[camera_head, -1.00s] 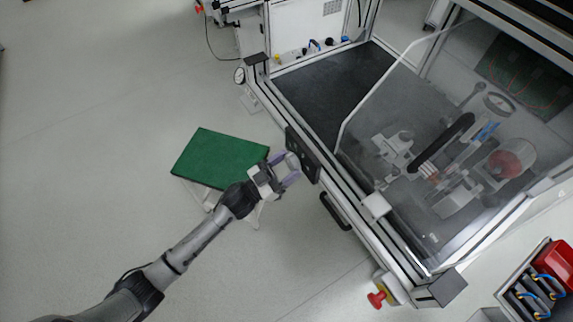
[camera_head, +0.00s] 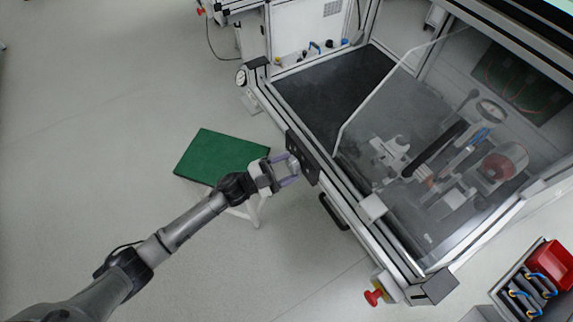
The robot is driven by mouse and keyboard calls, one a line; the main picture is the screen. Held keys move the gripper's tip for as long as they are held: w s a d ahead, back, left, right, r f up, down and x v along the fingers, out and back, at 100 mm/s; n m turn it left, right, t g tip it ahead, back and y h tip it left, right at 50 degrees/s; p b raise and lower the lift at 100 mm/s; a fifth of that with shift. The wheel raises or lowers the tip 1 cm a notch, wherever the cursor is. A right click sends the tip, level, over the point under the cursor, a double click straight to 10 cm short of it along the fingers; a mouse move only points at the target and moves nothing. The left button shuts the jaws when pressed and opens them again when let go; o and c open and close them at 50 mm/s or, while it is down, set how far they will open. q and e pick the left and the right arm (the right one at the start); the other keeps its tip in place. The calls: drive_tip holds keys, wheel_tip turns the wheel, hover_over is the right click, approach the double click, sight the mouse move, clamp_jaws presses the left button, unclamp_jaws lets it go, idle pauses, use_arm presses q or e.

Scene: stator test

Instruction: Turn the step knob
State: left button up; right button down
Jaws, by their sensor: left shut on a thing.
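A black control panel (camera_head: 302,156) is fixed upright on the front rail of the test bench. My left gripper (camera_head: 291,168) is at the face of this panel, with its light purple fingers around something small there. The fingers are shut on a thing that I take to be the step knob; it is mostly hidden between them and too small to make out. My right gripper is not in view.
A green-topped stool (camera_head: 222,157) stands left of my left gripper. The bench has a black work surface (camera_head: 335,92), a clear cover (camera_head: 420,130) over fixtures, and a black handle (camera_head: 334,212). A red emergency button (camera_head: 373,297) sticks out at the front corner. Open floor lies left.

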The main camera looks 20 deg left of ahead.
use_arm(q)
drive_tip(key=shift+m+g, duration=0.4)
drive_tip(key=shift+m, duration=0.7)
drive_tip(key=o, duration=0.9)
drive_tip(key=shift+s+a+p, duration=0.15)
drive_tip(key=shift+a+p, duration=0.1)
drive_tip(key=shift+p, duration=0.05)
drive_tip(key=v, duration=1.3)
drive_tip(key=shift+a+f+p, duration=0.1)
drive_tip(key=shift+a+p, duration=0.1)
drive_tip(key=shift+p, duration=0.2)
